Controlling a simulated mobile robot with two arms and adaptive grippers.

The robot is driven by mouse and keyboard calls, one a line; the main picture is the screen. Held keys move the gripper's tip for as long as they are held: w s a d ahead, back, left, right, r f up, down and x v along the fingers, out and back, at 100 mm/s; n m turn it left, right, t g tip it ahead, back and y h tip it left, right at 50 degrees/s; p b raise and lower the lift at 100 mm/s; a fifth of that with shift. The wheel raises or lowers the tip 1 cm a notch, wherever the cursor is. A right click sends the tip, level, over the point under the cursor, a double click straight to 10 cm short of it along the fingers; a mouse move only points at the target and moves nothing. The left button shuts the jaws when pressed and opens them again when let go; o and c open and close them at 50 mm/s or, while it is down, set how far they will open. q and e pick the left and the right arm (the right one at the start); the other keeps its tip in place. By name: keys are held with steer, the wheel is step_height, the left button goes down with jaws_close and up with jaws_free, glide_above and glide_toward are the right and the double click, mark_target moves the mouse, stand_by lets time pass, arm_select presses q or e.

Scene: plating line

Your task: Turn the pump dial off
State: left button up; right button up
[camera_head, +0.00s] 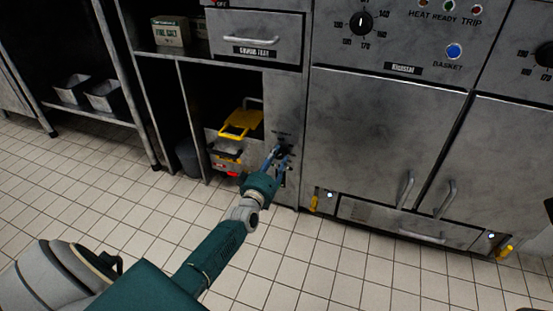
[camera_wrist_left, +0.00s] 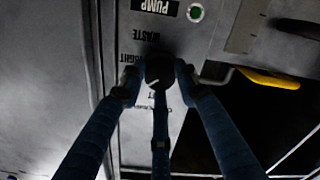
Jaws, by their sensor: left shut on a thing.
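The pump dial is a dark round knob on a grey metal panel. In the left wrist view the dial (camera_wrist_left: 159,69) sits between the blue fingers of my left gripper (camera_wrist_left: 157,78), with a pale mark on its lower edge. A black PUMP label (camera_wrist_left: 155,6) is at the top of that view. In the head view my left gripper (camera_head: 279,153) reaches the panel and is shut on the dial, which is mostly hidden there. My right gripper is not in view.
A green light (camera_wrist_left: 195,12) is beside the PUMP label. A yellow-handled unit (camera_head: 240,123) stands in the open bay left of the panel. Cabinet doors with handles (camera_head: 405,189) are to the right. The tiled floor (camera_head: 335,270) in front is clear.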

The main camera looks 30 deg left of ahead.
arm_select(q)
steer(key=shift+a+r, duration=0.35)
steer(key=shift+r, duration=0.1)
steer(key=o, duration=1.1)
steer(key=shift+o, duration=0.4)
steer(key=shift+f, duration=0.15)
steer(key=shift+s+d+f, duration=0.1)
steer(key=shift+d, duration=0.05)
steer(key=shift+s+d+f, duration=0.1)
steer(key=shift+s, duration=0.2)
steer(key=v, duration=1.1)
steer(key=shift+s, duration=0.1)
